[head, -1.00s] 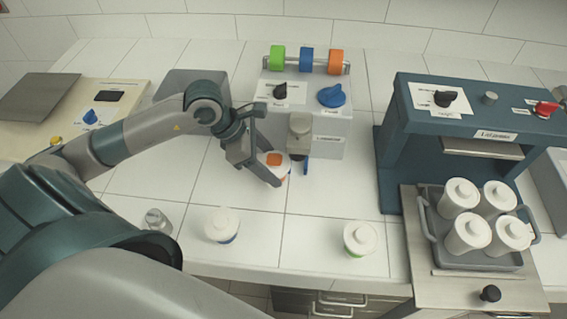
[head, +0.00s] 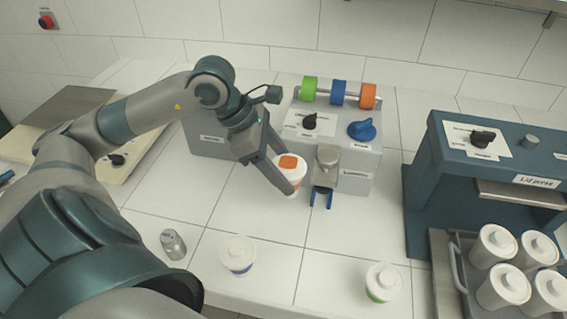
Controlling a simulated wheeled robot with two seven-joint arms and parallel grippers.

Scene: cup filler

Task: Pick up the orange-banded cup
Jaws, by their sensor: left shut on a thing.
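The orange-banded cup (head: 290,164) is white with an orange patch on top. It is in the middle of the head view, just left of the dispenser's spout. My left gripper (head: 284,172) is shut on this cup, with a finger covering part of its side. The orange band is mostly hidden. The cup seems to be held above the counter, though the gap under it is hard to judge. My right gripper is not in view.
The dispenser (head: 365,160) with green, blue and orange rolls stands behind. A blue-banded cup (head: 238,254) and a green-banded cup (head: 383,282) stand in front. A silver canister (head: 173,244) is at left. The lid press (head: 425,170) and a tray (head: 459,272) of lidded cups are at right.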

